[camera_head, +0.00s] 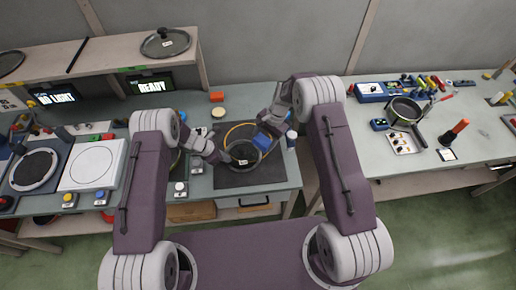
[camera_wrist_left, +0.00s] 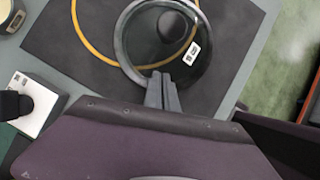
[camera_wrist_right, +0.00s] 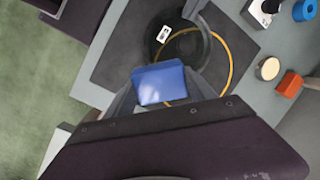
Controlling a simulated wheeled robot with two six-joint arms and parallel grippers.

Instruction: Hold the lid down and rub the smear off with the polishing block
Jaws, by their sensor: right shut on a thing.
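The glass lid (camera_head: 240,146) lies on a dark mat (camera_head: 262,178), partly inside a yellow ring. It has a dark knob and a small white label, and also shows in the left wrist view (camera_wrist_left: 126,62). My left gripper (camera_wrist_left: 161,78) is shut and empty, its fingertips at the lid's near rim; whether they press on it I cannot tell. My right gripper (camera_head: 266,130) is shut on the blue polishing block (camera_wrist_right: 160,84), which is over or beside the lid's right edge. Contact between block and lid is unclear. I cannot make out a smear.
A cream round pad (camera_head: 218,112) and an orange block (camera_head: 216,97) sit behind the mat. Another lid (camera_head: 166,42) rests on the shelf. The right table holds a pan (camera_head: 405,110) and tools.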

